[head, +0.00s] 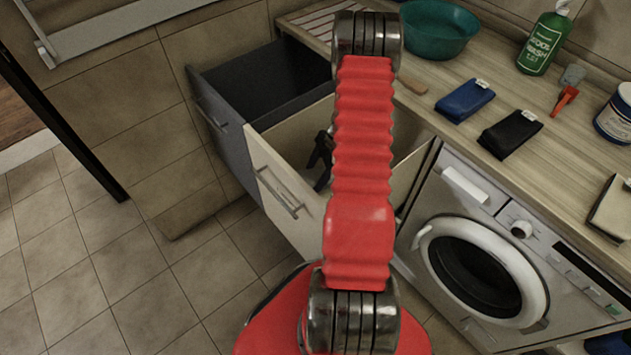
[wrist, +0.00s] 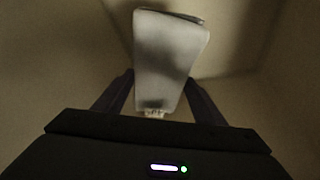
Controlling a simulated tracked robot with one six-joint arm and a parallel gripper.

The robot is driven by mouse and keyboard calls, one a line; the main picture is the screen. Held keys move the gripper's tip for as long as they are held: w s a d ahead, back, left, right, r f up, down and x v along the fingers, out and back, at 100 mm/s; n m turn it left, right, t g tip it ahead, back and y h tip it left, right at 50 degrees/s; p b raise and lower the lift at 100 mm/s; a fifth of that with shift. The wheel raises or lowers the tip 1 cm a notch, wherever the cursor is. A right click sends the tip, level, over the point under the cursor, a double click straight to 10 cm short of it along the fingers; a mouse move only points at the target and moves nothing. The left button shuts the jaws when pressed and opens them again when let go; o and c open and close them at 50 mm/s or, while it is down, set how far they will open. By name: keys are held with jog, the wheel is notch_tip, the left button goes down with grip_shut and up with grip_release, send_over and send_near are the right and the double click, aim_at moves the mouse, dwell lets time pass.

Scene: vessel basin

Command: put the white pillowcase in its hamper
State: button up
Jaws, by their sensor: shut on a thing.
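The white pillowcase (wrist: 168,55) is a folded pale bundle in the wrist view, held between the two dark fingers of my gripper (wrist: 160,88). In the head view, part of my gripper (head: 321,160) shows inside the open cream pull-out hamper (head: 285,205), below its rim. My red arm covers much of that hamper, and the pillowcase is hidden there. Plain beige walls surround the pillowcase in the wrist view. The open dark grey hamper (head: 222,130) stands just behind and left of the cream one.
On the wooden counter (head: 425,105) are a folded blue cloth (head: 465,101), a folded black cloth (head: 510,133), a teal basin (head: 438,30), a green bottle (head: 544,43) and a beige folded item (head: 612,210). A washing machine (head: 480,265) stands right. The tiled floor (head: 110,270) at left is clear.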

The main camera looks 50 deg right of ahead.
aim_at(316, 181)
jog(key=shift+f, duration=1.85)
jog(key=shift+f, duration=0.6)
jog(key=o, duration=1.3)
jog(key=shift+o, duration=0.2)
jog(key=shift+r, duration=0.1)
